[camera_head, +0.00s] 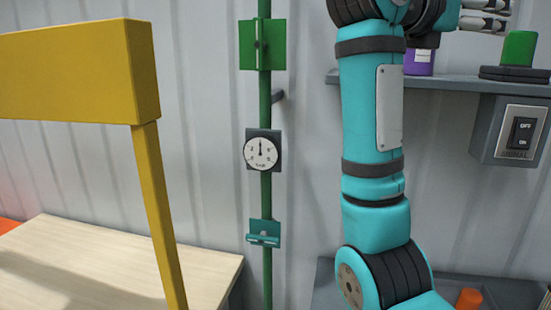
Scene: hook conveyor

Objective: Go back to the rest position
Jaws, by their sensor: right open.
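My right arm (372,110) is teal with black bands and rises upright on the right side of the head view. My right gripper (498,15) is at the top right edge, pointing right. Its pale fingers are apart and nothing shows between them; its upper part is cut off by the frame. The gripper is in the picture just above a green object (519,47); I cannot tell the depth gap. My left gripper is not in view.
A green pole (265,205) carries a gauge (261,152). A yellow frame (75,75) stands left, with a wooden table (205,262). An orange piece (469,299) is low right.

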